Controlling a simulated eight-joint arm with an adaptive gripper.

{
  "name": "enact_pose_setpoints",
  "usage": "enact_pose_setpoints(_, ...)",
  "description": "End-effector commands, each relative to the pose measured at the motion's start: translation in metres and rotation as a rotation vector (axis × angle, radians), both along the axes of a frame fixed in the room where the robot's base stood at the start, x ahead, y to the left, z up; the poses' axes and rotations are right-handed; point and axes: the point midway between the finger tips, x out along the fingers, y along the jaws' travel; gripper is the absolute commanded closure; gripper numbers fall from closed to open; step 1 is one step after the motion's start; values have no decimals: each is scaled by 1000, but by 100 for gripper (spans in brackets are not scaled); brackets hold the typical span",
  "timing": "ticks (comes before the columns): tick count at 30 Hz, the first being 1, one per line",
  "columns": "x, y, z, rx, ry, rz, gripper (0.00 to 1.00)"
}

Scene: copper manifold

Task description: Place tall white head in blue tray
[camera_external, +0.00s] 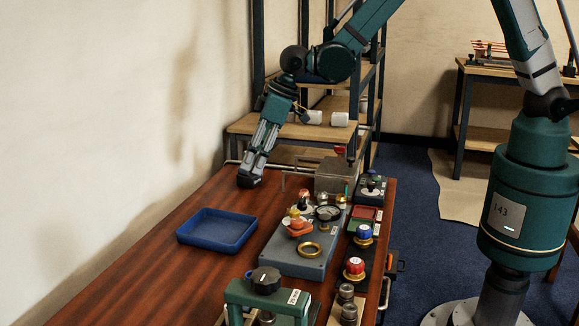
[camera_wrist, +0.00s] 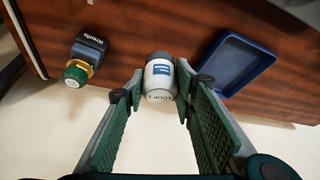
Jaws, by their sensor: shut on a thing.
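In the wrist view, a white cylindrical head (camera_wrist: 160,80) with a blue label, grey end and "LOOP" lettering sits between the fingertips of my gripper (camera_wrist: 160,88). My gripper is shut on it. In the external view, my gripper (camera_external: 249,178) is over the far left part of the table, beyond the blue tray (camera_external: 188,238). The white head cannot be made out there. The tray is shallow and looks empty. In the wrist view, the tray (camera_wrist: 212,80) lies to the right of the head, apart from it.
A blue-grey fixture plate (camera_external: 290,262) with several fittings and a brass ring stands right of the tray. A green bracket (camera_external: 265,293) with a black knob is in front. In the wrist view, a dark block with a green knob (camera_wrist: 76,74) is at left.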

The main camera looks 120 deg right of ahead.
Motion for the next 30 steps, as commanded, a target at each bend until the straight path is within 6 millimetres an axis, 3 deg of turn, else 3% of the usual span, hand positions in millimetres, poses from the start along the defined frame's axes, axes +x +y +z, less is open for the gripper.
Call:
enact_pose_setpoints(5,35,19,2,1,0,43,86)
enact_pose_setpoints(12,97,59,4,0,0,122,86)
enact_pose_setpoints(18,138,91,6,1,-1,177,86)
enact_pose_setpoints(24,155,106,7,1,-1,201,86)
enact_pose_setpoints(30,157,107,7,1,-1,203,86)
